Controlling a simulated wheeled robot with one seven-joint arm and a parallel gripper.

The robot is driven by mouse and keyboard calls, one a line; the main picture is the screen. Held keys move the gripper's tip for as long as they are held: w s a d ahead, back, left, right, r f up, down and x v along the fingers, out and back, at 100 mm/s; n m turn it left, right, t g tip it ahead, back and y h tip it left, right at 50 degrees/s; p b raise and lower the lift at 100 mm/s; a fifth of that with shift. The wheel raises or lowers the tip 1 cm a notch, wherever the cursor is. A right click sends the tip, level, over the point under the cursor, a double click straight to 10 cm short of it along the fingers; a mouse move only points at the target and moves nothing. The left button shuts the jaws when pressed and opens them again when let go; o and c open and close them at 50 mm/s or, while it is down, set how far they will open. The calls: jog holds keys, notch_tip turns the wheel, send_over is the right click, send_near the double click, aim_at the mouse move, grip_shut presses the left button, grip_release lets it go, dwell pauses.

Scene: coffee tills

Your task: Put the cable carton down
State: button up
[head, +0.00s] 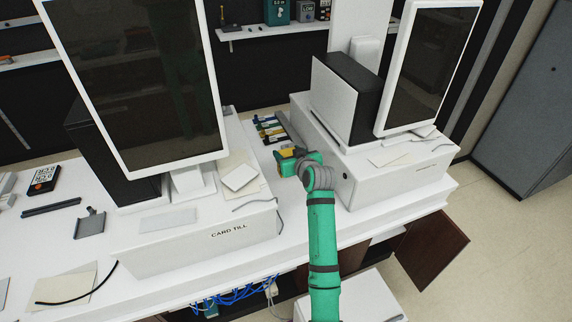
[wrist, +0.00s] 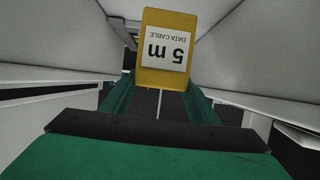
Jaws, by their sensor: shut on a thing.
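The yellow cable carton (wrist: 165,70) has a white label reading "5 m DATA CABLE", upside down in the wrist view. My green gripper (wrist: 160,98) is shut on it, with one finger on each side. In the head view the gripper (head: 287,164) is in the gap between the two white tills, and a little of the carton (head: 287,153) shows at its tip. Whether the carton touches the counter is hidden.
The card till (head: 190,240) stands left of my gripper and another white till (head: 395,170) stands close on its right. Several small yellow and dark items (head: 270,128) lie in the gap behind. Cables and loose papers lie on the left counter.

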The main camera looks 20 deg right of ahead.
jog(key=f, duration=0.1)
jog(key=a+f, duration=0.1)
jog(key=f, duration=0.1)
jog(key=a+f, duration=0.1)
jog(key=shift+a+f, duration=0.25)
jog(key=shift+f, duration=0.05)
jog(key=shift+d+f, duration=0.35)
jog(key=shift+f, duration=0.4)
jog(key=shift+d+f, duration=0.1)
jog(key=shift+d, duration=0.3)
jog(key=o, duration=0.9)
jog(key=shift+w+f, duration=0.1)
jog(key=shift+o, duration=1)
jog(key=shift+d, duration=0.15)
jog(key=shift+a, duration=0.45)
jog(key=v, duration=1.2)
jog(key=shift+d, duration=0.2)
